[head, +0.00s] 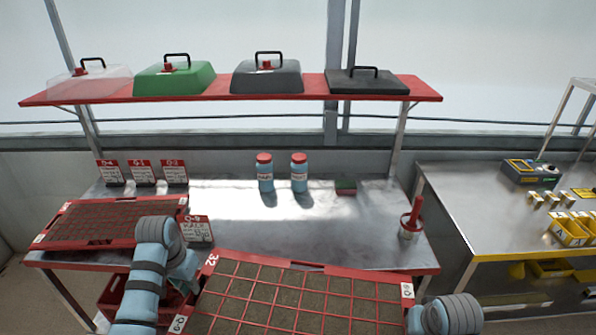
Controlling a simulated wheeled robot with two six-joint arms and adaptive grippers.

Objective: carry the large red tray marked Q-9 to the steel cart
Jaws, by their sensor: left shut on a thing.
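A large red tray (307,264) with a red grid over brown soil fills the bottom middle of the head view. It carries the number 32 and small white corner labels, too small to read surely; its near side is cut off. My left gripper (188,296) is shut on the tray's left end, its fingers mostly hidden. My right arm's wrist shows at the tray's right end, but its gripper lies below the frame. The steel cart cannot be made out for certain; a steel-topped table (465,205) with yellow edging stands at the right.
Another red soil tray (75,243) lies on the left of the steel bench (290,235). Sign cards (143,173), two blue bottles (265,172) and a red-handled tool in a pot (411,220) stand there. A red shelf (225,95) with several lids spans above.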

